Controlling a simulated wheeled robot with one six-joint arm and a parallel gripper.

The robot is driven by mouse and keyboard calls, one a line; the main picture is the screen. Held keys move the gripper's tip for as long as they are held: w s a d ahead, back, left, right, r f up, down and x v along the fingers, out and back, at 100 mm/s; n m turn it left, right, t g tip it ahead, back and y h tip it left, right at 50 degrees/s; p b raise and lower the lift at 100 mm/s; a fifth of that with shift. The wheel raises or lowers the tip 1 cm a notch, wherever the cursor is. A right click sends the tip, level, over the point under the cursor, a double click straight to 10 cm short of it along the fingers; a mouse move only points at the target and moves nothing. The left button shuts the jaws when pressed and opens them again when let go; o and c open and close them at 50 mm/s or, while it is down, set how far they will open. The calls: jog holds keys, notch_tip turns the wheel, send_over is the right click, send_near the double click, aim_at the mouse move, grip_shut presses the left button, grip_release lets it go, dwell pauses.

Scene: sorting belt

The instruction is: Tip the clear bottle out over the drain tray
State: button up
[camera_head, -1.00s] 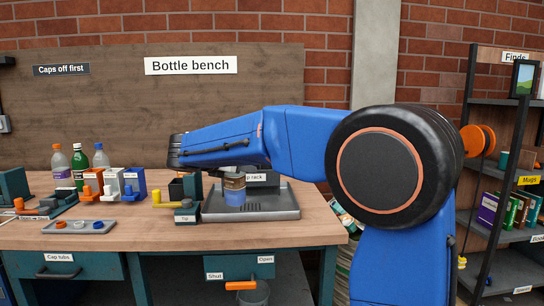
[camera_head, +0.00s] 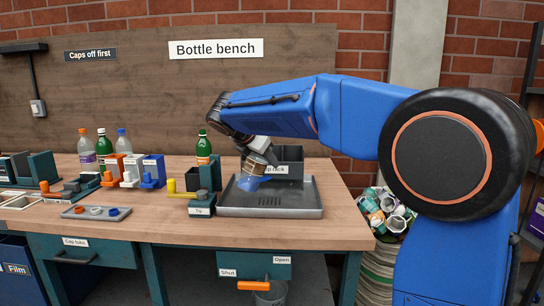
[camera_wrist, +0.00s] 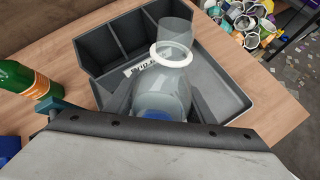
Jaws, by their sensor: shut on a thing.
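The clear bottle is in my gripper (camera_head: 262,157), tilted and held above the drain tray (camera_head: 306,211). In the wrist view the clear bottle (camera_wrist: 172,85) shows a pale neck ring and bluish matter near the jaws. No cap shows on it. The grey drain tray (camera_wrist: 240,103) lies beneath and beyond it. My jaws are shut on the bottle; the fingertips are partly hidden. Whether liquid is running out cannot be told.
A dark compartment rack (camera_head: 290,155) stands at the tray's back. More bottles (camera_head: 104,145) and small coloured stations are further left. Crumpled containers (camera_head: 386,211) fill a bin at right.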

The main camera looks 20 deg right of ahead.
aim_at(239, 187)
jog(key=shift+s+a+f+m+y, duration=0.1)
jog(key=shift+a+m+y, duration=0.2)
jog(key=shift+a+y, duration=0.45)
jog(key=a+f+y, duration=0.1)
jog(key=a+f+m+y, duration=0.1)
jog(key=y, duration=0.1)
jog(key=a+f+g+y, duration=0.1)
jog(key=a, duration=0.1)
jog(key=shift+s+f, duration=0.2)
jog(key=shift+s, duration=0.05)
jog(key=a+f+y, duration=0.1)
jog(key=f+y, duration=0.1)
jog(key=a+f+m+y, duration=0.1)
jog(key=y, duration=0.1)
jog(key=shift+s+a+f, duration=0.1)
jog(key=shift+a+f, duration=0.05)
jog(key=shift+f, duration=0.2)
jog(key=shift+a+f+m+g+y, duration=0.15)
jog(key=shift+a+f+m+y, duration=0.3)
jog(key=shift+y, duration=0.4)
jog(key=shift+a+f+m+g+y, duration=0.2)
jog(key=shift+f+m+y, duration=0.15)
jog(key=shift+f+y, duration=0.35)
jog(key=shift+s+a+r+m+y, duration=0.1)
jog(key=shift+r+m+y, duration=0.4)
jog(key=shift+r+y, duration=1.3)
